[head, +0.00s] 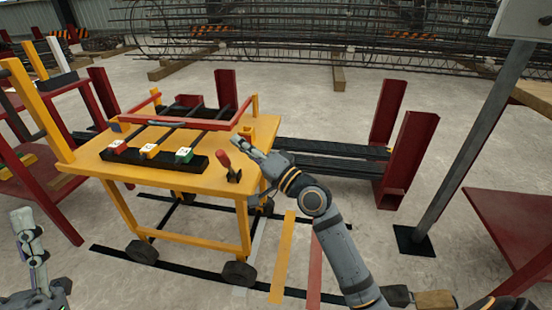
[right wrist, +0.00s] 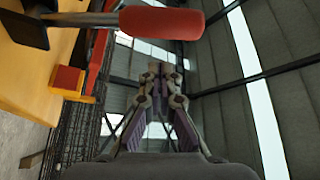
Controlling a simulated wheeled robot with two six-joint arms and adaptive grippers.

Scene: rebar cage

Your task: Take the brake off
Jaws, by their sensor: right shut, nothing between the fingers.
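The yellow cart (head: 100,165) stands in the middle left of the head view. Its brake lever has a red handle (head: 223,158) on a black base (head: 234,176) at the right corner of the cart top. The handle leans up and left. My right gripper (head: 239,143) is shut and empty, just right of and above the handle, apart from it as far as I can tell. In the right wrist view the red handle (right wrist: 162,22) lies across the top, beyond my closed fingers (right wrist: 160,72). My left gripper (head: 22,220) is at the lower left, away from the cart; its jaw state is unclear.
A grey pole (head: 470,150) rises further right. Red and yellow stripes mark the floor.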

